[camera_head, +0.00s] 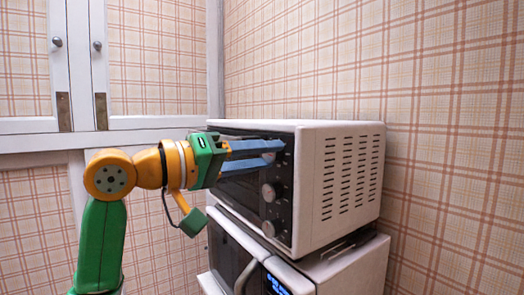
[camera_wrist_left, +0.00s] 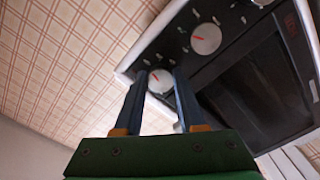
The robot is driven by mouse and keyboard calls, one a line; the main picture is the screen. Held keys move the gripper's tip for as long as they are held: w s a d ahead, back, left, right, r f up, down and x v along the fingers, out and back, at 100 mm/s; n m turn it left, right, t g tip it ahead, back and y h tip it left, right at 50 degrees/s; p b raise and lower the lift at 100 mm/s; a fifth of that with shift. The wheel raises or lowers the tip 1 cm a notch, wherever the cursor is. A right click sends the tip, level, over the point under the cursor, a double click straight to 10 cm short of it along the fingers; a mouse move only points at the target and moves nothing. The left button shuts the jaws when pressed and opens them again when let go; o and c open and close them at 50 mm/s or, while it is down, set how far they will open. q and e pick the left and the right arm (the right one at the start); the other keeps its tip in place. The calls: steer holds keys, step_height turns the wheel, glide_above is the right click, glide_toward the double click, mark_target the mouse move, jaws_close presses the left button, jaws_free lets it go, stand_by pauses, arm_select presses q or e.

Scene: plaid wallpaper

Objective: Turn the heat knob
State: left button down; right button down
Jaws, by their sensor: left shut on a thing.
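A white toaster oven (camera_head: 345,150) with a black front carries a column of three round pale knobs. My left gripper (camera_head: 275,155) reaches in from the left, its blue fingers shut on the top knob (camera_head: 268,157), which is partly hidden by them. In the left wrist view this knob (camera_wrist_left: 160,82) sits between the two fingertips and shows a red pointer mark. The middle knob (camera_head: 269,192) and the bottom knob (camera_head: 268,228) are free. The middle knob also shows in the left wrist view (camera_wrist_left: 206,38). I cannot read which knob is labelled for heat. My right gripper is not in view.
The oven stands on a second white appliance (camera_head: 340,270) with a handle and a blue lit display (camera_head: 276,284). A plaid wall (camera_head: 455,150) is close on the right. White-framed cabinet doors (camera_head: 75,60) with round pulls are behind my left arm.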

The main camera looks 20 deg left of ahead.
arm_select(q)
steer(key=shift+m+p, duration=0.95)
steer(key=shift+m, duration=2.65)
steer(key=c, duration=0.5)
jaws_free()
steer(key=shift+w, duration=0.1)
steer(key=b+v, duration=0.3)
steer(key=v, duration=0.4)
